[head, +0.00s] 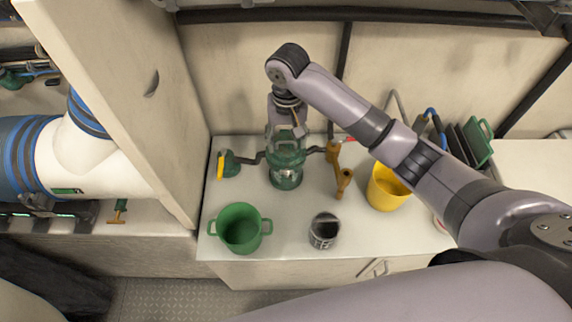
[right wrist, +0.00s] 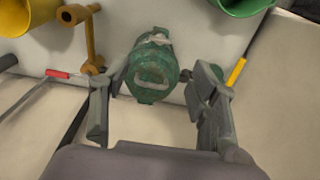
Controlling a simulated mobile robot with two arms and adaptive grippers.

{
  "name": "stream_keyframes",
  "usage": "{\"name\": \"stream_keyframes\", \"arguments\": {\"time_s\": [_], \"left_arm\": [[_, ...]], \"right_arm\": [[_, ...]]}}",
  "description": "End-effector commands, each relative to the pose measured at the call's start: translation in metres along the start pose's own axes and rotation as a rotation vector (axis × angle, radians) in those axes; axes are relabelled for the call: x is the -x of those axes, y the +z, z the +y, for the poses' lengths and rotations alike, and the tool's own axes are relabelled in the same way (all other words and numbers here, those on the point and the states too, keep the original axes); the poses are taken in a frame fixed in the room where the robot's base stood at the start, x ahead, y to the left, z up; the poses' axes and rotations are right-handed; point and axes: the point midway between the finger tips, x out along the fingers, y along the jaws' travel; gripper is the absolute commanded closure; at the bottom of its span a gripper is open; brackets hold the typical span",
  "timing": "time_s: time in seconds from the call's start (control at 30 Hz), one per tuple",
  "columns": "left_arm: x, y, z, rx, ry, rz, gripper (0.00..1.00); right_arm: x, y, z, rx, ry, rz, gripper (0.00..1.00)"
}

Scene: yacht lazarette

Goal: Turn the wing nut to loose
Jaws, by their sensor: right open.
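A green pump-like body (head: 287,172) stands upright on the white counter, with dark side arms. My right gripper (head: 287,130) is directly above it, pointing down, and covers part of its top. In the right wrist view the green body (right wrist: 150,58) shows between the two open fingers of my right gripper (right wrist: 150,88). A pale raised loop-shaped piece (right wrist: 156,77) lies on its top; I cannot tell for sure whether this is the wing nut. The fingers stand apart on both sides, and I cannot tell whether they touch anything. My left gripper is out of view.
A green two-handled pot (head: 240,228) and a dark-and-grey cup (head: 323,231) stand at the counter's front. A yellow bucket (head: 386,190) and a brown-orange fitting (head: 343,182) are to the right. A tall cream panel (head: 120,85) rises on the left.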

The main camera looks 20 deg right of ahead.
Motion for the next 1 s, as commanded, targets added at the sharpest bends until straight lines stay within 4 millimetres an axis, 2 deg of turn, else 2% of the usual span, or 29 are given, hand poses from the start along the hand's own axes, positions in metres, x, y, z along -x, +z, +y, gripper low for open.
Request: {"name": "stream_keyframes", "arguments": {"time_s": [0.03,0.1,0.17,0.27,0.47,0.6,0.83,1.0], "left_arm": [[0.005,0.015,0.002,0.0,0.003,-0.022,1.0],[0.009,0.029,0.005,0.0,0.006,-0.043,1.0],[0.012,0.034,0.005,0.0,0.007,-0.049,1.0],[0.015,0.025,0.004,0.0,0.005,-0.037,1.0],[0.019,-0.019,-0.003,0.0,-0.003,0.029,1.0],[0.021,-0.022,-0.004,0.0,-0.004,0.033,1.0],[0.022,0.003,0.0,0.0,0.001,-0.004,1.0],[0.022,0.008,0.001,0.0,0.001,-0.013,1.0]], "right_arm": [[-0.011,0.001,0.001,-0.002,0.004,-0.005,0.45],[-0.026,0.001,0.001,-0.003,0.004,-0.004,0.45],[-0.039,0.001,0.001,-0.002,0.004,-0.005,0.45],[-0.062,0.001,0.001,-0.001,0.004,-0.003,0.45],[-0.103,0.001,0.0,-0.001,0.002,-0.003,0.45],[-0.125,0.0,0.0,-0.001,0.001,0.0,0.45],[-0.141,-0.001,0.0,0.001,0.0,0.002,0.45],[-0.142,-0.001,0.0,0.001,-0.001,0.002,0.45]]}}
